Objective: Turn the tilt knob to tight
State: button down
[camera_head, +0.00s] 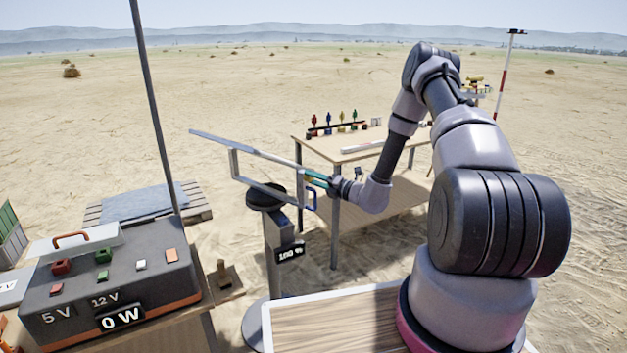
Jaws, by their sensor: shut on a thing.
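A flat panel (240,148), seen almost edge-on, slopes down to the right on a grey frame above a stand. The stand has a round black head (265,196) and a post with a display (290,252) reading "100 %". A blue handle (313,203) hangs at the right end of the frame. My gripper (316,178), with teal fingers, reaches in from the right to the frame's right end, just above the blue handle. It is shut on a small part there, which looks like the tilt knob; the fingers mostly hide it, and its setting cannot be read.
A wooden table (350,157) with small coloured figures stands behind my gripper. At the lower left a dark power box (105,290) shows "0 W", with a thin pole behind it. A pallet (190,212) lies beyond. Open sand surrounds everything.

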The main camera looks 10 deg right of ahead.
jog(key=shift+m, duration=1.5)
jog(key=shift+d+f, duration=0.1)
jog(key=shift+c, duration=2.2)
grip_release()
jog(key=shift+s, duration=0.1)
